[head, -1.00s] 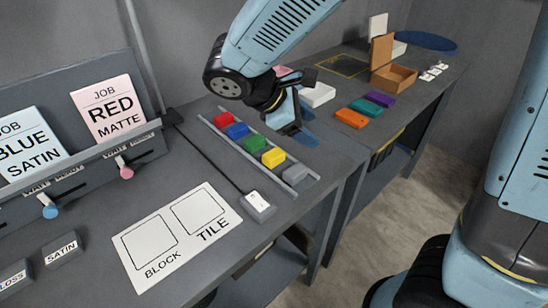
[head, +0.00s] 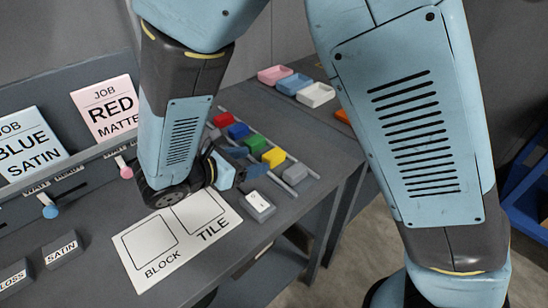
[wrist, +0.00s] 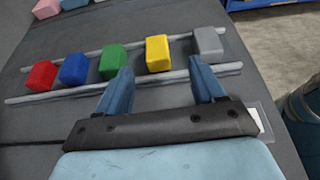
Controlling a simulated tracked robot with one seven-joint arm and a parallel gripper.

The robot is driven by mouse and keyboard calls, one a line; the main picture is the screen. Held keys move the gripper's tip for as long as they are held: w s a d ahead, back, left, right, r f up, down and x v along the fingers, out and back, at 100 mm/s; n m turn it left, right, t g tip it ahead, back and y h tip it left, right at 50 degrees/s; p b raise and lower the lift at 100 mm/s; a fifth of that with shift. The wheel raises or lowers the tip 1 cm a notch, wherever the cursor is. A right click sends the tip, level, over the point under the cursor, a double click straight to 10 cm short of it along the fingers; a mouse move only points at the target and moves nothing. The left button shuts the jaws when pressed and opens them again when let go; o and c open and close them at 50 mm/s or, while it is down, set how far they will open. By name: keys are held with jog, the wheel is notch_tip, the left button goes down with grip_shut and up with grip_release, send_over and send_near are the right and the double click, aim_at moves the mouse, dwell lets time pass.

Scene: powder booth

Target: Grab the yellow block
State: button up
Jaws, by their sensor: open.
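The yellow block (head: 274,157) sits on the two pale rails on the table, between the green block (head: 256,143) and the grey block (head: 295,173). In the wrist view the yellow block (wrist: 157,53) lies just beyond my fingertips, roughly centred between them. My gripper (wrist: 164,78) is open and empty, with its blue fingers apart. In the head view my gripper (head: 250,162) is low over the table, to the left of the block row and pointing toward it. The fingers appear apart from the yellow block.
The red block (wrist: 41,75) and blue block (wrist: 73,68) share the rails (wrist: 130,90). A white switch box (head: 259,205) and the BLOCK/TILE card (head: 150,243) lie on the near side. Pink, blue and white trays (head: 315,94) stand behind the row.

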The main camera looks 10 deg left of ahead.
aim_at(269, 156)
jog(key=x, duration=0.3)
jog(key=shift+w+d+f, duration=0.15)
jog(key=shift+w+d, duration=0.05)
jog(key=shift+w, duration=0.05)
jog(key=shift+a+x, duration=0.25)
jog(key=shift+x, duration=2.35)
jog(key=shift+w+f, duration=0.1)
jog(key=shift+f, duration=0.05)
jog(key=c, duration=1.1)
jog(key=shift+o, duration=0.2)
